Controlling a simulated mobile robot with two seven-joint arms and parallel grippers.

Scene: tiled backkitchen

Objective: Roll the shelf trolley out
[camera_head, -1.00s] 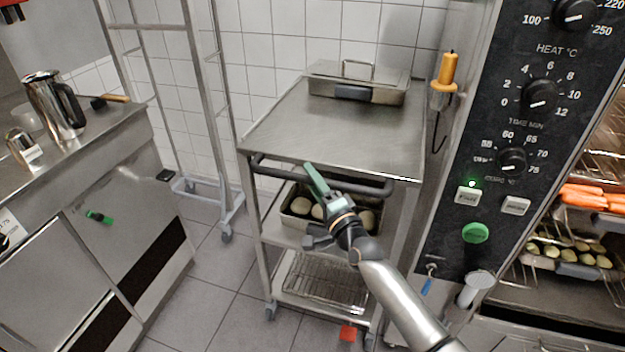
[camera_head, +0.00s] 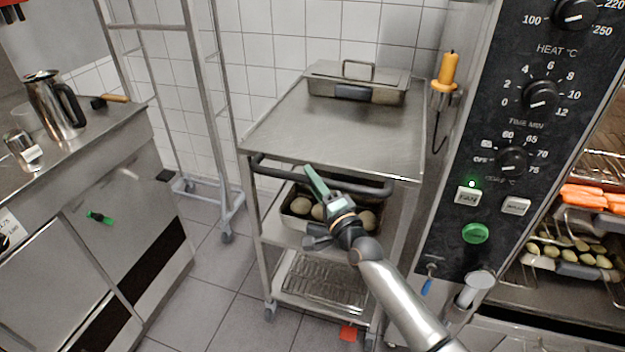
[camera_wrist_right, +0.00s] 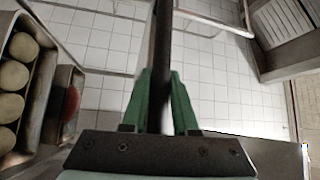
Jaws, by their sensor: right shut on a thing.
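The shelf trolley (camera_head: 345,133) is a steel cart with a flat top and two lower shelves. It stands against the tiled wall, between the oven and a tall rack. Its dark push handle (camera_head: 275,169) runs along the front edge. My right gripper (camera_head: 312,178) has green fingers and is at the middle of the handle. In the right wrist view the dark handle bar (camera_wrist_right: 161,50) passes between the green fingers, which are shut on it. My left gripper is not in view.
A lidded steel pan (camera_head: 358,82) sits on the trolley top. A tray of round items (camera_head: 300,206) is on the middle shelf. The oven (camera_head: 500,240) stands close on the right. A red object (camera_head: 348,333) lies at the trolley's foot. Floor is free at front left (camera_head: 225,310).

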